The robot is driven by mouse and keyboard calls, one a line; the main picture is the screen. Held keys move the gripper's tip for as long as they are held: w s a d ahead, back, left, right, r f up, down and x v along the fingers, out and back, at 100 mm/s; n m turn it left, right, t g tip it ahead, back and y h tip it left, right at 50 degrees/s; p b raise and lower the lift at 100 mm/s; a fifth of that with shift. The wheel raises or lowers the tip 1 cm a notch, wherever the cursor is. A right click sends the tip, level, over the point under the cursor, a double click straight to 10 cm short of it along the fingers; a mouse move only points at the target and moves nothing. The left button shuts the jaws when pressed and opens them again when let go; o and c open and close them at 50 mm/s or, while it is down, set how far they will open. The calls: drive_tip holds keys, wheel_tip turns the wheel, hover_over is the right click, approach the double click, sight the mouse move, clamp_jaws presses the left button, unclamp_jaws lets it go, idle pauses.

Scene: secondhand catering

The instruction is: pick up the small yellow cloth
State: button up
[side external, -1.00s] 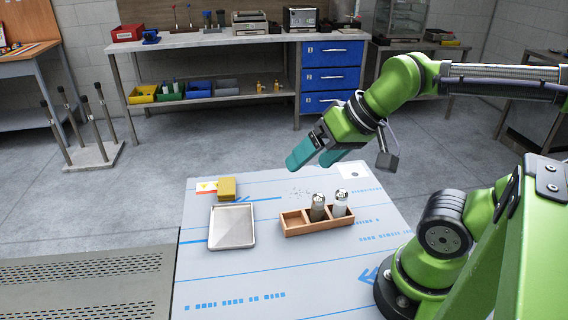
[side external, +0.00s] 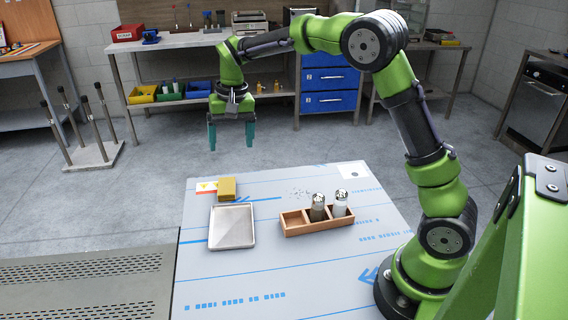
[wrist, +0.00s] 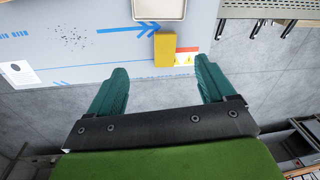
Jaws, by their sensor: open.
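The small yellow cloth (side external: 227,188) is a folded block lying on the table by its far left edge, just behind a square metal tray (side external: 232,226). In the wrist view the cloth (wrist: 165,49) shows ahead of and between my fingertips, apart from them. My gripper (side external: 231,148) is open and empty, pointing down in the air above and beyond the cloth. Its two teal fingers also show spread in the wrist view (wrist: 160,65).
A wooden box (side external: 318,222) with compartments holds two metal-topped shakers (side external: 341,202) right of the tray. Dark specks (side external: 299,192) lie behind the box. A red and yellow label (side external: 206,186) is beside the cloth. The table's (side external: 240,275) front is clear.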

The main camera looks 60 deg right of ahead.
drive_tip(key=w+f+m, duration=0.1)
drive_tip(key=w+f, duration=0.2)
drive_tip(key=w, duration=0.2)
drive_tip(key=m+g, duration=0.1)
hover_over(226, 188)
drive_tip(key=shift+h, duration=0.3)
drive_tip(key=f, duration=0.8)
drive_tip(key=shift+w+a+f, duration=0.2)
drive_tip(key=shift+f, duration=0.15)
drive_tip(key=shift+s+d+f, duration=0.1)
drive_tip(key=shift+f, duration=1.3)
drive_tip(key=shift+s+d+f, duration=0.1)
drive_tip(key=shift+f, duration=1.25)
drive_tip(key=c, duration=1.1)
drive_tip(key=shift+r, duration=0.15)
